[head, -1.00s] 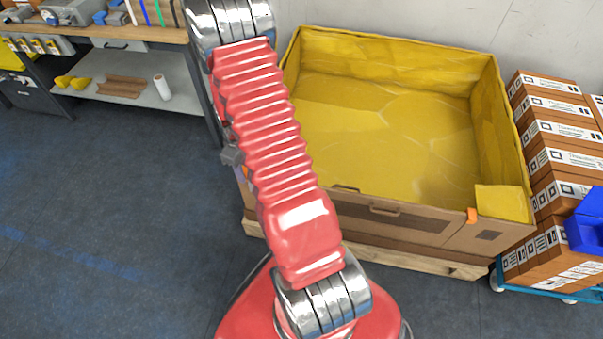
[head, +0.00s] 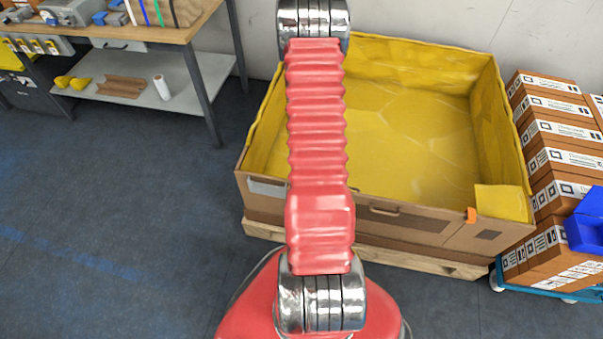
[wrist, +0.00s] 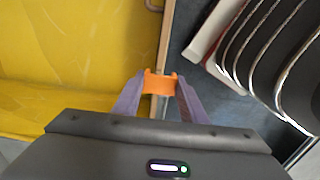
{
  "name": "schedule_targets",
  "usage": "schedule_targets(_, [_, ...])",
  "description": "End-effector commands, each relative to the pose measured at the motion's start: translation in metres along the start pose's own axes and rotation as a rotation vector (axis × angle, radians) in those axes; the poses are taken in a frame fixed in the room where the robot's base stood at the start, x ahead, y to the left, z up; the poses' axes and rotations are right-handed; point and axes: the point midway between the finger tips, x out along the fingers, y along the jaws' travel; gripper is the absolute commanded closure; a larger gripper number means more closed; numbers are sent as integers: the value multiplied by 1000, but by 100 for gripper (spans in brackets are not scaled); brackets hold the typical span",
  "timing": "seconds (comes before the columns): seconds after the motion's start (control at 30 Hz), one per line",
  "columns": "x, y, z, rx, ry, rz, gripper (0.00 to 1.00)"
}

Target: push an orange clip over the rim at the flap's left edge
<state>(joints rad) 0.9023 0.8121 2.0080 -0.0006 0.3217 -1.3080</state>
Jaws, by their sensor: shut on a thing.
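The large cardboard box (head: 262,207) with a yellow lining stands on a pallet. One orange clip (head: 471,215) sits on its front rim toward the right. My gripper (wrist: 158,84) is shut on another orange clip (wrist: 159,88), held between its two purple-grey fingertips. In the wrist view this clip lies in line with the box rim (wrist: 165,45), overlapping it. I cannot tell whether it is above the rim or over it. In the head view my red arm hides the gripper, the held clip and part of the front wall.
Stacked brown cartons (head: 560,130) and a blue bin (head: 585,222) stand close to the box's right side. A workbench (head: 150,38) is at the back left. The dark floor left of the box is clear.

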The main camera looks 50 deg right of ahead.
Motion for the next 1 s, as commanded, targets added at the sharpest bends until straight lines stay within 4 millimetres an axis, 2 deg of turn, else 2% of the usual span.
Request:
schedule_targets(0.37, [6,0,0,0,0,0,82])
schedule_targets(1.0, [37,0,-1,0,0,-1,82])
